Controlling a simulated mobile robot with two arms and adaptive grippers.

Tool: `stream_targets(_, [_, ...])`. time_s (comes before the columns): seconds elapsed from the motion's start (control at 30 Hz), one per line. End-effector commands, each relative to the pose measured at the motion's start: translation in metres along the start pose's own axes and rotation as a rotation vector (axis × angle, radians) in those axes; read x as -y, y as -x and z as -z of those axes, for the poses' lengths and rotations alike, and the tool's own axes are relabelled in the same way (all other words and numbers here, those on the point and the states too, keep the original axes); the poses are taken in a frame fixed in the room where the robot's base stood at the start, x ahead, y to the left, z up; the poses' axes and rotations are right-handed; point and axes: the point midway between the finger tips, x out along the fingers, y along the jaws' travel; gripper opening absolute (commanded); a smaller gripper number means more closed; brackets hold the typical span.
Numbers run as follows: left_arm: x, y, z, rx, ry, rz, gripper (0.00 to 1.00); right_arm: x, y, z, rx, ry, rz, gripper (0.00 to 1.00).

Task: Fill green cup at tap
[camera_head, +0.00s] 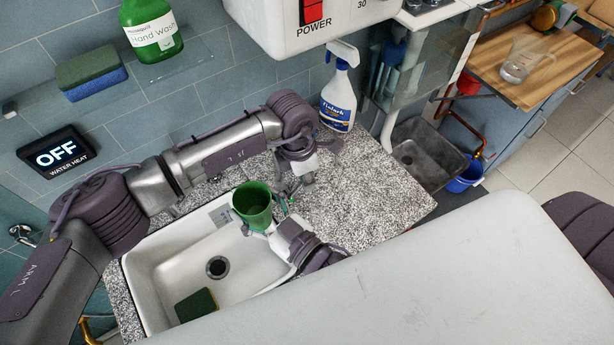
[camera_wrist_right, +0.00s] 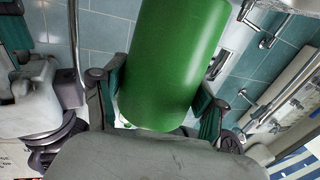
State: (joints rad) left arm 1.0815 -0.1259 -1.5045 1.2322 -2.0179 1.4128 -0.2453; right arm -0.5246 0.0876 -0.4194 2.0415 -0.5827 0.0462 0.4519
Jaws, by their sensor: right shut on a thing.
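The green cup (camera_head: 252,203) is held upright over the right rim of the white sink (camera_head: 160,310), its open top facing up. My right gripper (camera_head: 262,226) is shut on it from the front. In the right wrist view the cup (camera_wrist_right: 170,60) fills the middle, between the two finger pads. My left gripper (camera_head: 288,190) points down just right of the cup, above the speckled counter; its finger gap is too unclear to judge. No tap spout or water stream can be made out; my left arm covers the back of the sink.
A green sponge (camera_head: 196,305) lies in the sink near the drain. A spray bottle (camera_head: 339,95) stands at the counter's back. The speckled counter (camera_head: 375,190) right of the grippers is clear. A panel (camera_head: 55,152) on the wall reads OFF, water heat.

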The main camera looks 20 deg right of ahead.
Motion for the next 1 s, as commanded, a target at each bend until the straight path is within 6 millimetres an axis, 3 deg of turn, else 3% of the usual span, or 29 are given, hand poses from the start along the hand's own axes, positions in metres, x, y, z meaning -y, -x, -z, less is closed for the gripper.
stream_targets(0.07, [0.0, 0.0, 0.0, 0.0, 0.0, 0.001, 0.38, 0.0, 0.0, 0.001, -0.001, 0.0, 0.0, 0.34])
stream_targets(0.47, [0.0, 0.008, 0.0, -0.001, -0.002, 0.0, 0.38, 0.0, 0.0, 0.001, -0.001, 0.0, 0.0, 0.34])
stream_targets(1.0, [-0.001, 0.107, 0.0, -0.001, -0.001, -0.001, 0.38, 0.0, 0.0, 0.0, -0.001, 0.0, 0.0, 0.34])
